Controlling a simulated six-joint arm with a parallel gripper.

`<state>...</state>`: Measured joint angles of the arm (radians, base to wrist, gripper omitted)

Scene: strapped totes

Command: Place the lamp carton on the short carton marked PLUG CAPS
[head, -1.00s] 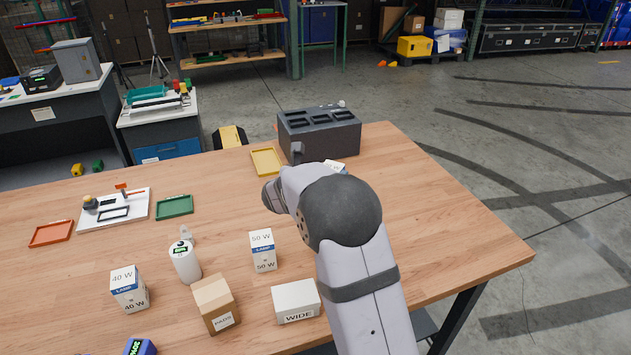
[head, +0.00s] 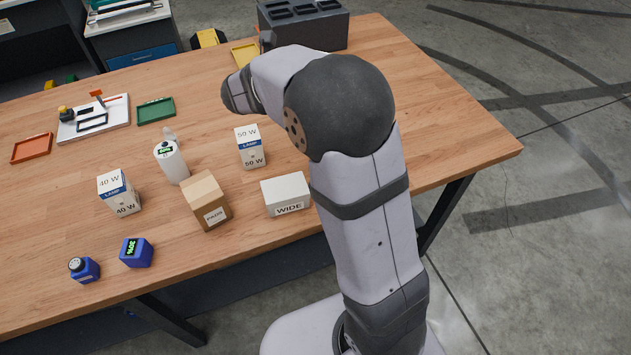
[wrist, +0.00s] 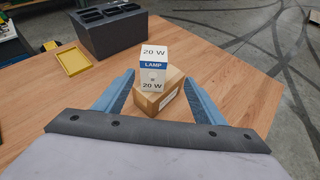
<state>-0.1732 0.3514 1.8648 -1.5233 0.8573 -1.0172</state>
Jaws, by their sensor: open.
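A white lamp carton with a blue band, marked 20 W (wrist: 153,74), is in the wrist view. It appears to stand upright on a short brown carton (wrist: 168,98), whose label is too small to read. My gripper (wrist: 159,77) is open, with one finger on each side of the two cartons; whether either finger touches them is not clear. In the head view my arm hides my gripper and most or all of this pair. Two other lamp cartons, 40 W (head: 119,194) and 50 W (head: 250,147), stand on the table.
A brown carton (head: 207,202) and a white carton marked WIDE (head: 287,194) stand near the front edge. A white bottle (head: 171,161) and blue items (head: 136,252) are to the left. A grey slotted case (head: 303,25) and yellow tray (head: 245,54) are at the back. The table's right side is clear.

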